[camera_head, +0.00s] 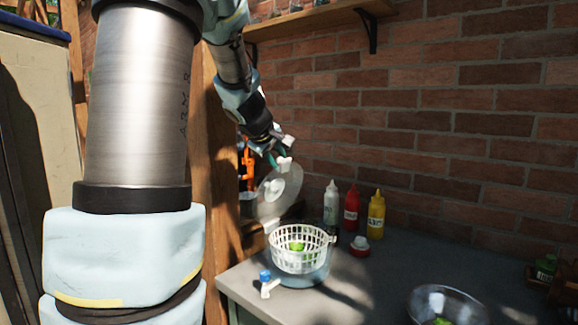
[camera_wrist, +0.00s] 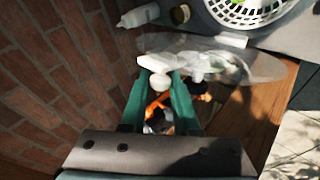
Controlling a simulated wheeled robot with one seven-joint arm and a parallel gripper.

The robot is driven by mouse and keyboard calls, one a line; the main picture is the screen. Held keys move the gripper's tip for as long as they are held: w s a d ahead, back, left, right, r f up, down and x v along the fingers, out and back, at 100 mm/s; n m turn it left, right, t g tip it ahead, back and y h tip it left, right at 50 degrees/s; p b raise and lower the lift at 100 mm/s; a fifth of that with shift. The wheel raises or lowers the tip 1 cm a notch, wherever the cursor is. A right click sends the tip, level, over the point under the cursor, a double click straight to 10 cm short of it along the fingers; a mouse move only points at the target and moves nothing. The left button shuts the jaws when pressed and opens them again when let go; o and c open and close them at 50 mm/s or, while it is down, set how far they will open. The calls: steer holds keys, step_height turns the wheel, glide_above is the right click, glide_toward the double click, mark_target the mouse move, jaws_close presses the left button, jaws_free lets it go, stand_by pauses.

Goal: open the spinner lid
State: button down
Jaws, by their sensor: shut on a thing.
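The spinner has a white slatted basket (camera_head: 310,260) in a clear bowl on the grey table, with something green inside it. Its basket shows at the top right of the wrist view (camera_wrist: 256,10). The clear round spinner lid (camera_head: 284,192) is off the bowl, tilted steeply above and to the left of the basket. In the wrist view the lid (camera_wrist: 245,64) lies beyond my fingertips. My gripper (camera_head: 284,162) is at the lid's upper side, shut on the lid, seemingly by its white knob (camera_wrist: 160,84). The exact grip is partly hidden.
White (camera_head: 331,203), red (camera_head: 351,210) and yellow (camera_head: 376,216) bottles stand behind the basket by the brick wall. A small red-and-white item (camera_head: 360,244) is near them. A blue-topped item (camera_head: 267,285) lies in front. A clear bowl (camera_head: 447,304) stands at right. The table between is clear.

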steer(key=shift+n+g+h, duration=0.6)
steer(key=shift+g+h, duration=0.1)
steer(key=shift+g, duration=0.1)
steer(key=shift+w+a+r, duration=0.1)
steer(key=shift+w+a, duration=1.35)
steer(key=shift+a, duration=0.15)
steer(key=c, duration=0.7)
jaws_free()
steer(key=shift+o, duration=0.2)
steer(key=shift+b, duration=0.3)
steer(key=b+v, duration=0.2)
steer(key=v, duration=0.8)
steer(key=shift+s+a+r, duration=0.2)
steer(key=shift+a+r, duration=0.05)
